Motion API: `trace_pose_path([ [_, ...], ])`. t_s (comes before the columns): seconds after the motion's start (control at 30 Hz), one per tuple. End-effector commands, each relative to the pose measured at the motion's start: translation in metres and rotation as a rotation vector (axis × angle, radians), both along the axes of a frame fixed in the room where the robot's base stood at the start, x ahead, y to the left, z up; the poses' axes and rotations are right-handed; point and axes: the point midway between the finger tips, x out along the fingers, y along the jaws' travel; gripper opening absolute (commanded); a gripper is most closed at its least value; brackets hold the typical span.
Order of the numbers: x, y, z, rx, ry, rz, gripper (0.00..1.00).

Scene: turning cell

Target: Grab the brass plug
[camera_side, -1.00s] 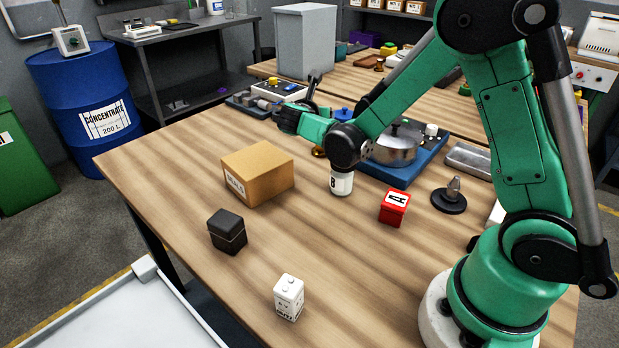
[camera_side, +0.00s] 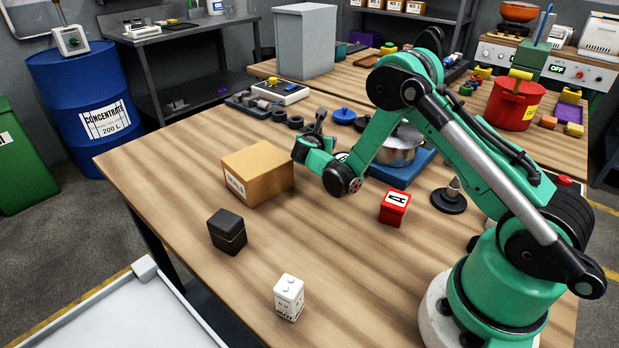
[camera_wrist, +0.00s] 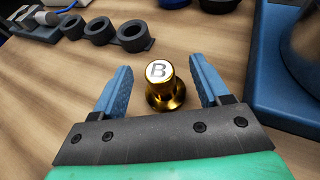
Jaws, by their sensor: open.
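The brass plug (camera_wrist: 165,92) stands upright on the wooden table in the wrist view, a shiny gold piece with a flared base and a white top marked B. My gripper (camera_wrist: 163,80) is open, with one blue finger to the left of the plug and one to the right. Gaps show on both sides, so neither finger appears to touch it. In the side view my gripper end (camera_side: 315,150) is low over the table behind the cardboard box, and the plug is hidden there behind my arm.
The cardboard box (camera_side: 258,173) stands close by my gripper. Black rings (camera_wrist: 100,31) lie beyond the plug. A blue base (camera_wrist: 268,105) with a metal pot (camera_side: 399,148) stands to the right.

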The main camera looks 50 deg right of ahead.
Motion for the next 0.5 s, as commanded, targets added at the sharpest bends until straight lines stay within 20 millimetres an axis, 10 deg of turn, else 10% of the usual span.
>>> trace_pose_path([
  [0.3, 0.0040, -0.0078, -0.0035, 0.000, 0.000, 0.001, 0.69],
  [0.5, 0.0039, -0.0075, -0.0034, 0.000, 0.000, 0.001, 0.15],
])
